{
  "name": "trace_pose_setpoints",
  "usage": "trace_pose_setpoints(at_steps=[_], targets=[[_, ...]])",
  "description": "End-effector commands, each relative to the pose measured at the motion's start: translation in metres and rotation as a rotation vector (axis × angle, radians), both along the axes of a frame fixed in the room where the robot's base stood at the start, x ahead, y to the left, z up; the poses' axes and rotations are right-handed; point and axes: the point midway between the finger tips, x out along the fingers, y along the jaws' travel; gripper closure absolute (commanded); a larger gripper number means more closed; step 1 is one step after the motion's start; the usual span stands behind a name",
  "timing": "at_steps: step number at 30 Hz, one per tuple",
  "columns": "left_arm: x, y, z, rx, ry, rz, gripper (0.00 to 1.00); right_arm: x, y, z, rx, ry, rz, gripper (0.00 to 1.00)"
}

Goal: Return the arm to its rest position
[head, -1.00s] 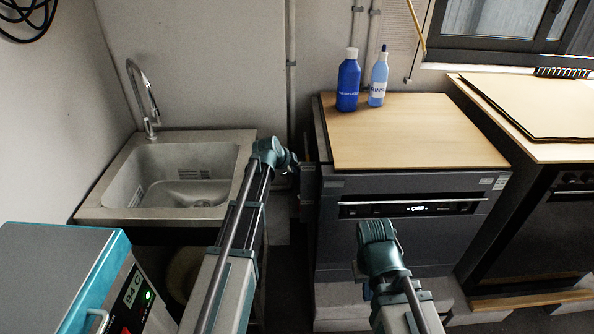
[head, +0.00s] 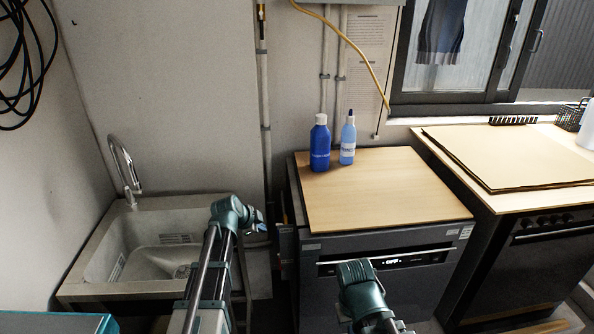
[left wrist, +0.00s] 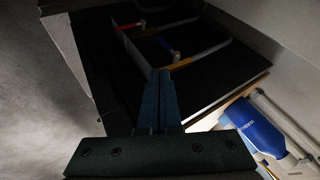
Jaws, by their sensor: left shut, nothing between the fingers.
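My left arm comes in from the lower left in the head view, and its gripper (head: 258,219) is between the sink and the grey dishwasher (head: 325,268). In the left wrist view the two dark fingers (left wrist: 158,88) are together with nothing between them.
A wooden board (head: 400,188) tops the dishwasher. On it stand a dark blue bottle (head: 320,150) and a light blue bottle (head: 348,145). The sink (head: 100,262) is at left, a black oven (head: 535,255) at right. The blue bottle also shows in the wrist view (left wrist: 252,132).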

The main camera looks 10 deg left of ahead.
Motion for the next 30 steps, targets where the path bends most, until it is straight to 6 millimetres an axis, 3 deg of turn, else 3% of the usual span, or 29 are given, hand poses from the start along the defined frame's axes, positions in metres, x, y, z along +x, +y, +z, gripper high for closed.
trace_pose_setpoints(at_steps=[2,5,9,15,18,22,25,30], targets=[[-0.007,-0.012,0.002,-0.013,0.023,0.007,1.00,0.000,0.000,0.005,0.000,0.000,0.000,1.00],[-0.032,-0.046,0.007,-0.055,0.111,0.046,1.00,0.000,0.000,0.018,0.000,0.000,0.000,1.00],[-0.095,-0.109,0.015,-0.108,0.314,0.181,1.00,0.000,0.000,0.043,0.000,0.000,0.000,1.00],[-0.192,-0.166,0.030,-0.084,0.556,0.480,1.00,0.000,0.000,0.074,0.000,0.000,0.000,1.00],[-0.232,-0.179,0.039,-0.048,0.618,0.630,1.00,0.000,0.000,0.085,0.000,0.000,-0.001,1.00],[-0.267,-0.185,0.048,-0.005,0.649,0.783,1.00,0.000,0.000,0.094,0.000,0.000,-0.001,1.00],[-0.282,-0.187,0.052,0.014,0.655,0.857,1.00,0.000,0.000,0.098,0.000,0.000,-0.001,1.00],[-0.288,-0.187,0.053,0.024,0.656,0.902,1.00,0.000,0.000,0.098,0.000,0.000,-0.001,1.00]])
